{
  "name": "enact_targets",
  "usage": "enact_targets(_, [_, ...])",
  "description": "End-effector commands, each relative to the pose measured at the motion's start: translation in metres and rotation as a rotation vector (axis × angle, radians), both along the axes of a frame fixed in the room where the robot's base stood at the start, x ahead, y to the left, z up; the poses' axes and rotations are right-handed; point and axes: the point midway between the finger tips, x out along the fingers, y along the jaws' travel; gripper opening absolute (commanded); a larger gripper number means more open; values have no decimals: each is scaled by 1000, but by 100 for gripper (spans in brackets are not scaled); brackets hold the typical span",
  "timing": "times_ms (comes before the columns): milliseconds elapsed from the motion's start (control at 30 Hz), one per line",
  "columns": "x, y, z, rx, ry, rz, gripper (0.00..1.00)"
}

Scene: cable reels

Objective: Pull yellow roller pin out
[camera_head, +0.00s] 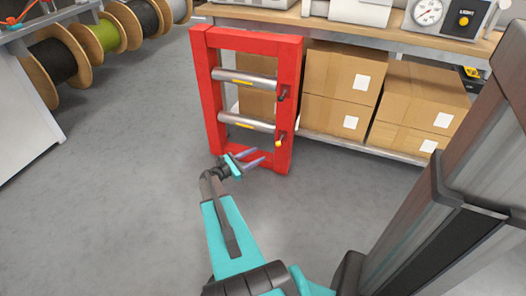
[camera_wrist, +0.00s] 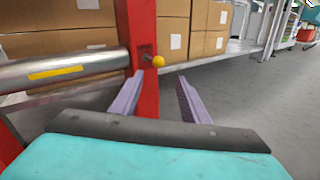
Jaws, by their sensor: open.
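A red upright frame (camera_head: 200,85) holds two steel rollers, the upper roller (camera_head: 245,79) and the lower roller (camera_head: 246,123), each with a yellow strip. A yellow-knobbed pin (camera_head: 278,143) sits at the right post, at the lower roller's end. In the wrist view the yellow ball knob (camera_wrist: 158,62) sticks out from the red post (camera_wrist: 143,30), and the lower roller (camera_wrist: 70,72) lies to its left. A dark pin (camera_head: 282,96) is at the upper roller's end. My gripper (camera_head: 251,160) is open and empty, low in front of the frame. Its fingers (camera_wrist: 162,88) are apart, short of the knob.
Cardboard boxes (camera_head: 338,76) fill the shelf (camera_head: 360,149) behind and right of the frame. A workbench top (camera_head: 300,17) with instruments is above them. Cable reels (camera_head: 57,62) stand at the left. The grey floor (camera_head: 120,180) around the frame is clear.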

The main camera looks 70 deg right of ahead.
Motion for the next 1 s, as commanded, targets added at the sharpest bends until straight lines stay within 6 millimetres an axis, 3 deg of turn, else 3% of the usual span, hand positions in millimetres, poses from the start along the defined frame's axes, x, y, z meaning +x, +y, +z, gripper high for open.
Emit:
enact_targets(267, [11, 20, 0, -1, 1, 0, 42])
enact_targets(833, [13, 22, 0, 0, 0, 0, 42])
enact_targets(1000, [23, 27, 8, -1, 0, 16, 42])
